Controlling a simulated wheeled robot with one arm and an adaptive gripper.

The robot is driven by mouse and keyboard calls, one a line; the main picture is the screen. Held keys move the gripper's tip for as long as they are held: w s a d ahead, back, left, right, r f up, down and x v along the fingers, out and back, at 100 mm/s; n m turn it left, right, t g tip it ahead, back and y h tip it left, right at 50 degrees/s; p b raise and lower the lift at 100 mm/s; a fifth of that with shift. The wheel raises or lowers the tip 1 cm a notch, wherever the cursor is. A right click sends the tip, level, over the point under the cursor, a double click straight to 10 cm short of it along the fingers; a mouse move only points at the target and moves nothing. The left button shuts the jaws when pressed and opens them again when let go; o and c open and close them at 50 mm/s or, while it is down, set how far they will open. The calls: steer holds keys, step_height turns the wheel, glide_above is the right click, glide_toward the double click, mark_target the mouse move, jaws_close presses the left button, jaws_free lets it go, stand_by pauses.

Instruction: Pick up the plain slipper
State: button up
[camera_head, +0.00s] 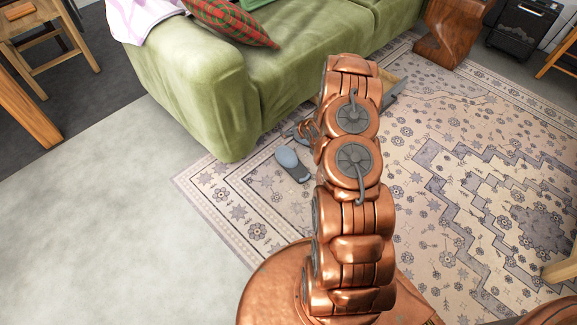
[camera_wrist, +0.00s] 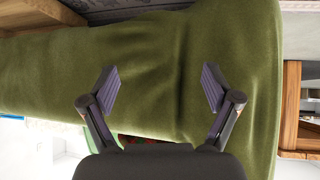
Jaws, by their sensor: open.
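A blue-grey slipper (camera_head: 292,163) lies on the patterned rug, close to the foot of the green sofa and just left of my arm. It has a light blue front and a darker end. It does not show in the wrist view. My gripper (camera_wrist: 160,87) is open in the wrist view, with its two pads apart and nothing between them. It faces the green sofa fabric. In the head view my copper arm largely hides the gripper, so its exact distance from the slipper is unclear.
The green sofa (camera_head: 190,90) stands behind the slipper, with a red plaid cushion (camera_head: 232,20) on it. The patterned rug (camera_head: 480,150) is largely clear to the right. Bare grey floor (camera_head: 90,220) is open at left. A wooden stool (camera_head: 452,32) stands at the back right.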

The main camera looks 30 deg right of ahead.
mark_target(292, 159)
steer(key=s+f+t+b, duration=0.1)
steer(key=f+b, duration=0.1)
steer(key=f, duration=0.4)
steer(key=s+f+b, duration=0.2)
steer(key=f, duration=0.4)
steer(key=s+f+t+y+b, duration=0.1)
steer(key=s+f+b, duration=0.1)
steer(key=f, duration=0.4)
steer(key=shift+s+d+f+t, duration=0.1)
steer(key=shift+d+f+t, duration=0.15)
steer(key=shift+t, duration=0.05)
steer(key=shift+w+f+b, duration=0.4)
steer(key=shift+w+b, duration=0.05)
steer(key=shift+w+f, duration=0.25)
steer(key=shift+w, duration=0.4)
steer(key=b+x, duration=0.1)
steer(key=x, duration=0.1)
steer(key=b+x, duration=0.2)
steer(key=shift+f, duration=0.4)
steer(key=shift+w+f, duration=0.1)
steer(key=shift+w, duration=0.3)
steer(key=c, duration=1.3)
